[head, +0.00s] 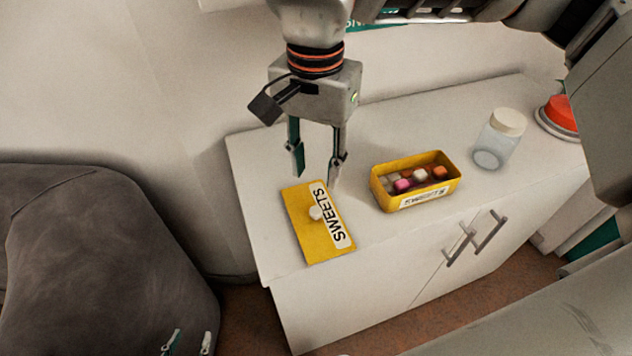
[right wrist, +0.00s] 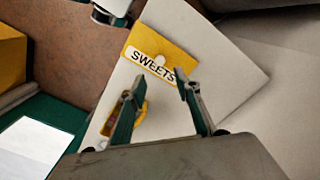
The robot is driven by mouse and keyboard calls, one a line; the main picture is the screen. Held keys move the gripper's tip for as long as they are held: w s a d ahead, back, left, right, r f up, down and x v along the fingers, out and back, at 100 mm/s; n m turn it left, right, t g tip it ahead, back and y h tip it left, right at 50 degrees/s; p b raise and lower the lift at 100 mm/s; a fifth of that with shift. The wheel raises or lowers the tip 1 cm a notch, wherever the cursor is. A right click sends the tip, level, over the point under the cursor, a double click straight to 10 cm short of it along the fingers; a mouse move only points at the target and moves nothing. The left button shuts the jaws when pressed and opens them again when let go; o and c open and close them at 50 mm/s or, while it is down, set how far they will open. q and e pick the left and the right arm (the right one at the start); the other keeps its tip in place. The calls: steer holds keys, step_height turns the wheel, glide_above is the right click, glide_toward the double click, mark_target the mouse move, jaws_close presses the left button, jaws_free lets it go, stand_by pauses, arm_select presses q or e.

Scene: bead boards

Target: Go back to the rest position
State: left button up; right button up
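My right gripper (head: 317,172) hangs over the white cabinet top, open and empty, with its fingers apart. In the head view its fingertips appear just above the far edge of a yellow lid (head: 311,243). The lid has a white knob and a SWEETS label and lies flat on the cabinet top; it also shows in the right wrist view (right wrist: 178,47), beyond the fingers (right wrist: 158,90). An open yellow box (head: 386,200) with several coloured sweets stands to the right of the lid. Only the fingertips of my left gripper (head: 189,342) show at the bottom left, apart and empty.
A clear jar with a white lid (head: 497,140) and a red-topped object (head: 562,113) stand on the right of the cabinet top (head: 400,130). A dark grey padded seat (head: 95,265) is at the left. The cabinet top behind the box is clear.

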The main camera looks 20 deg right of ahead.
steer(key=shift+r, duration=0.85)
